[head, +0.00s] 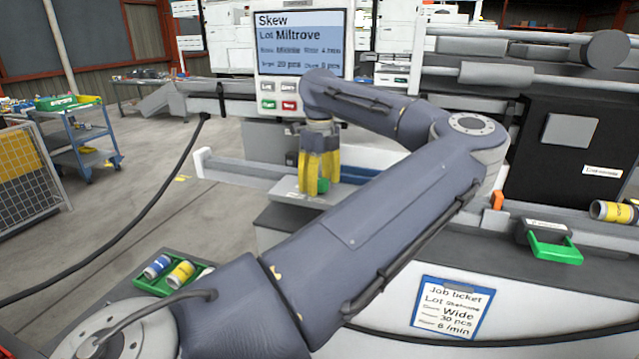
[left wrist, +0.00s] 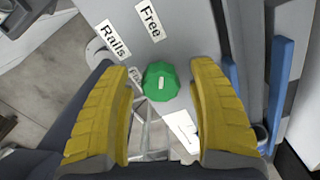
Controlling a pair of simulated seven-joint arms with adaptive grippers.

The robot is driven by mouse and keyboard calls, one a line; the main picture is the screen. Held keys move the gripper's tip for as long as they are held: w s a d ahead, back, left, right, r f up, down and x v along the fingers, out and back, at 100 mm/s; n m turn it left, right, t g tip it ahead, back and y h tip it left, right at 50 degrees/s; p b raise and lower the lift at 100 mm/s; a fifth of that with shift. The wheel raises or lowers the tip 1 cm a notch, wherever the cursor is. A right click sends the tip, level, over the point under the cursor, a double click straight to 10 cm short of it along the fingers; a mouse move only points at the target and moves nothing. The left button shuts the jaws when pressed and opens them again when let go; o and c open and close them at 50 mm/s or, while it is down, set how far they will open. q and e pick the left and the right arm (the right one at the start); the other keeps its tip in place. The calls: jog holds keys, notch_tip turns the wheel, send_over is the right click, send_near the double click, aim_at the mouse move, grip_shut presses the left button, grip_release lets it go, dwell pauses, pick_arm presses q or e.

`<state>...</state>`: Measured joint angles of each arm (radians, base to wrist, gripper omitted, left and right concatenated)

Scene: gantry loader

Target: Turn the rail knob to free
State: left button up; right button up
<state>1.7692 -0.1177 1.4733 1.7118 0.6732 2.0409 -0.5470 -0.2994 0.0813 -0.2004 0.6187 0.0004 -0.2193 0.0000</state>
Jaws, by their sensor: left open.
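The green rail knob (left wrist: 161,81) is faceted, with a short white mark on its top. It sits on a grey plate below a "Rails" label (left wrist: 115,40) and a "Free" label (left wrist: 149,21); a third label at its left is partly hidden. In the head view only a bit of the knob's green (head: 322,186) shows between the fingers. My left gripper (head: 319,184) points down over it, open, with one yellow finger on each side. In the left wrist view a gap shows between knob and fingers. My right gripper is not in view.
A screen (head: 301,45) stands behind the gripper. A green tray (head: 148,284) with cans lies at lower left. A green handle (head: 555,252) and a job ticket (head: 449,307) are at right.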

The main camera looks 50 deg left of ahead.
aim_at(319, 180)
pick_arm(q)
notch_tip(319, 180, up, 12)
dwell(0.6)
dwell(0.4)
